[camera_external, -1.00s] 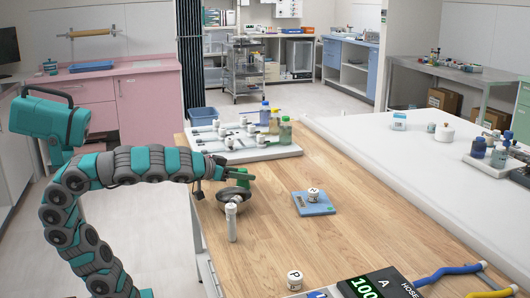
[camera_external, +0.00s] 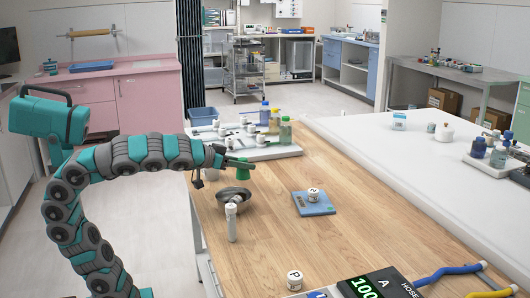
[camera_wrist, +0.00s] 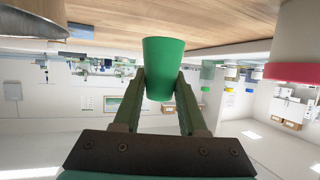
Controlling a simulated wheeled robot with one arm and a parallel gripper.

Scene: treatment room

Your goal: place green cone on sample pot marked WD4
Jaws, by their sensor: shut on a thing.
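My gripper (camera_external: 238,162) is shut on the green cone (camera_external: 243,173) and holds it above the far side of the metal bowl (camera_external: 240,194). In the wrist view, the green cone (camera_wrist: 160,68) sits between the two fingers of my gripper (camera_wrist: 160,88). No pot mark reading WD4 is legible. A white-lidded pot (camera_external: 313,194) stands on a blue scale (camera_external: 327,207) at mid-table. Another pot, marked P (camera_external: 294,281), is at the near edge. Small white-topped pots are on the white tray (camera_external: 262,153), too small to read.
A white-capped tube (camera_external: 232,226) stands upright just in front of the bowl. Bottles (camera_external: 285,131) stand at the tray's right end. A display box (camera_external: 375,286) is at the near right. The wooden table (camera_external: 270,250) is clear around the scale.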

